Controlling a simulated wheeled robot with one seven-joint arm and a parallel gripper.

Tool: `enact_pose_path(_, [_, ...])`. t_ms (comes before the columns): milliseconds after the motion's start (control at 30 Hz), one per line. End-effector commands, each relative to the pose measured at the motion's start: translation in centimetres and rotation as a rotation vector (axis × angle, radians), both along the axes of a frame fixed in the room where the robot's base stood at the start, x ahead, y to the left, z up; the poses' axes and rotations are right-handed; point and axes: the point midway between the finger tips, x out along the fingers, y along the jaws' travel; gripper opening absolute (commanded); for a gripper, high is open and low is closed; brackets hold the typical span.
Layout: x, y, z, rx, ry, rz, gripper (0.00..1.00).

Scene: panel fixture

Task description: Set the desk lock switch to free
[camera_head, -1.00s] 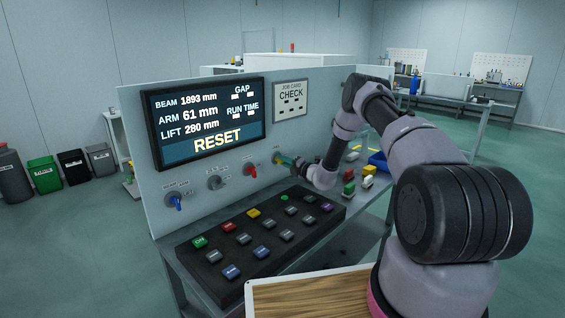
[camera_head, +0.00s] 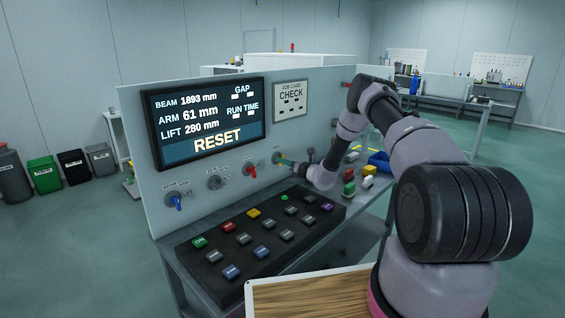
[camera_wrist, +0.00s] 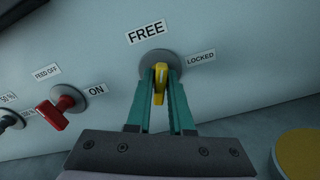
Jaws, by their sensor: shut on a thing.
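The desk lock switch is a yellow lever on a round grey base (camera_wrist: 147,60) on the upright panel. In the wrist view its yellow handle (camera_wrist: 159,84) lies between the two teal fingers of my gripper (camera_wrist: 161,86), which is shut on it. A FREE label (camera_wrist: 146,32) is above the base and a LOCKED label (camera_wrist: 201,57) is to its right. The fingers partly cover the lever, and I cannot tell which label it points to. In the head view my gripper (camera_head: 287,162) is at the right end of the switch row.
A red feed switch (camera_wrist: 57,111) is left of the lock switch, with grey and blue switches (camera_head: 177,202) farther left. The black button box (camera_head: 262,240) lies on the desk below. Small blocks and a blue bin (camera_head: 379,161) are to the right. The screen (camera_head: 212,122) reads RESET.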

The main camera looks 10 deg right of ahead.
Motion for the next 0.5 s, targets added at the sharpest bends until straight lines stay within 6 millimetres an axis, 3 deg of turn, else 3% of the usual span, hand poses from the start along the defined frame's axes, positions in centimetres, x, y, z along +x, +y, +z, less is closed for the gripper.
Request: enact_pose_path(500, [-0.09,-0.07,-0.17,-0.289,-0.206,0.000,0.00])
